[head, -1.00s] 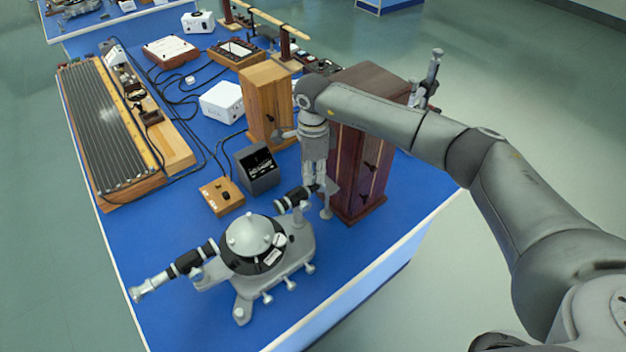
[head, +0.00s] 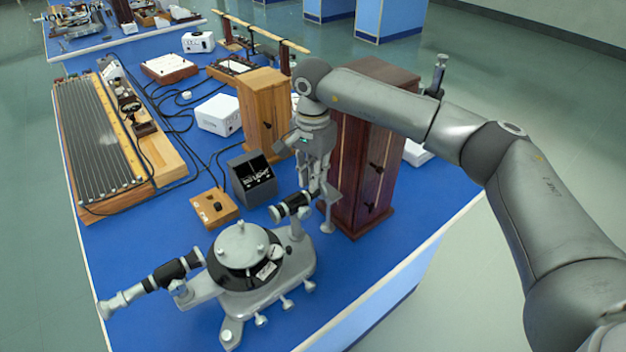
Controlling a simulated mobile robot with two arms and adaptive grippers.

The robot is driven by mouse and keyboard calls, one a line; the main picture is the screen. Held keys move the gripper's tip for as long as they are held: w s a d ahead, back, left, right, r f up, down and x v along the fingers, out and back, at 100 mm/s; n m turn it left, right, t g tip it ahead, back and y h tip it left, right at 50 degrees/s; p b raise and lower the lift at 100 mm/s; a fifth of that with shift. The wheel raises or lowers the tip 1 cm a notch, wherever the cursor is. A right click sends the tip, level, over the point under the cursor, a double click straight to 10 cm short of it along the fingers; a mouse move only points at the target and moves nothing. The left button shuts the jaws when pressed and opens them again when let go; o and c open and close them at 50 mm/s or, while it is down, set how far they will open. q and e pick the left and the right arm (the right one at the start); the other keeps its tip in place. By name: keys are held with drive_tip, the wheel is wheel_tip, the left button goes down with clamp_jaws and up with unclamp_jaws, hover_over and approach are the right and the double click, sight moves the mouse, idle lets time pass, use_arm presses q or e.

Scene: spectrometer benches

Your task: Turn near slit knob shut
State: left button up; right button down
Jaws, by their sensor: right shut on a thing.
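The spectrometer (head: 245,260) stands at the front of the blue bench, with a round grey top and two black-and-silver tubes. One tube (head: 160,282) points to the lower left; the other, short tube (head: 291,206) points to the upper right. My right gripper (head: 322,192) points down at the outer end of the short tube, beside the dark wooden cabinet. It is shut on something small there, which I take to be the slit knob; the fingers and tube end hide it. My left gripper is not in view.
A dark wooden cabinet (head: 355,190) stands close right of my gripper. A lighter wooden box (head: 262,105), a dark grey meter box (head: 251,178) and a small wooden switch box (head: 214,208) stand behind the spectrometer. Bare blue bench (head: 400,240) lies to the right.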

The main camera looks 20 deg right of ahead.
drive_tip(key=shift+r, duration=0.1)
idle(0.5)
drive_tip(key=c, duration=1.4)
unclamp_jaws()
wheel_tip(320, 180, up, 12)
